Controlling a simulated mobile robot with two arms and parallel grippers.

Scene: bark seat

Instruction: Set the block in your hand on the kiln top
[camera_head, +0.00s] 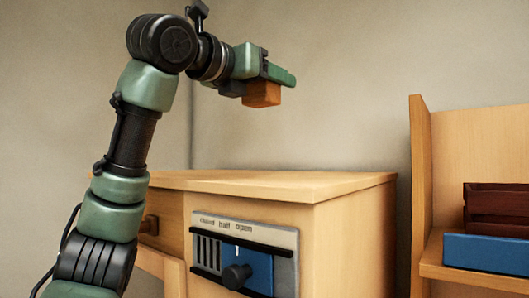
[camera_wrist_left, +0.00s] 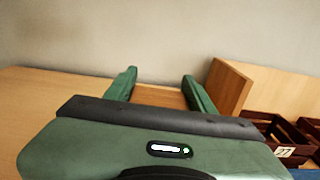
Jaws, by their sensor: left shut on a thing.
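An orange-brown block (camera_head: 262,95) is held in my left gripper (camera_head: 278,79), which is shut on it. In the left wrist view the block (camera_wrist_left: 160,97) shows between the two green fingers (camera_wrist_left: 160,88). The kiln top (camera_head: 270,183) is the flat wooden top of a cabinet; it shows bare in the head view. The block is in the air above it, with a clear gap. My right gripper is in neither view.
The cabinet front has a vent panel (camera_head: 208,250) marked closed, half, open, with a blue slider (camera_head: 257,268) and dark knob. At right, a wooden shelf unit (camera_head: 421,180) holds a dark red crate (camera_head: 497,205) and a blue item (camera_head: 485,252). A wall stands behind.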

